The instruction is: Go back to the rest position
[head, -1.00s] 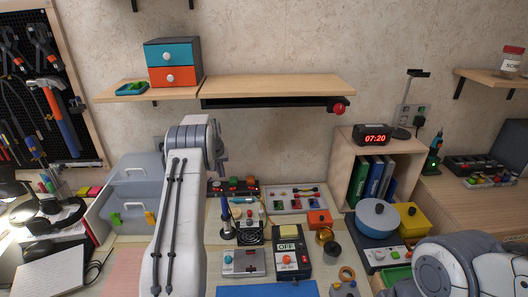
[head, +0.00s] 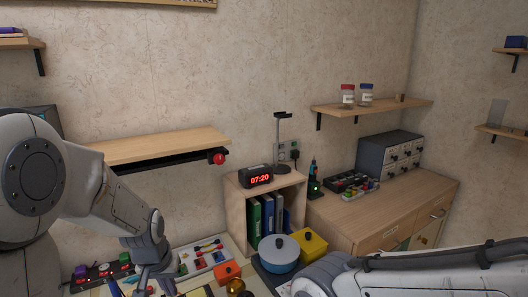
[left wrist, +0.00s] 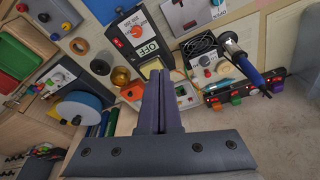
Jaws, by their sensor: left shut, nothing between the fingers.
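My left gripper (head: 152,280) hangs over the workbench at the bottom of the head view, pointing down. In the left wrist view its two dark fingers (left wrist: 158,85) are pressed together with nothing between them. My right arm crosses the lower right of the head view. Its gripper is out of the picture.
A shelf (head: 150,146) with a red knob (head: 219,158) is above the bench. A clock (head: 256,177) tops the binder cubby (head: 237,205). Wooden drawers (head: 400,222) stand to the right.

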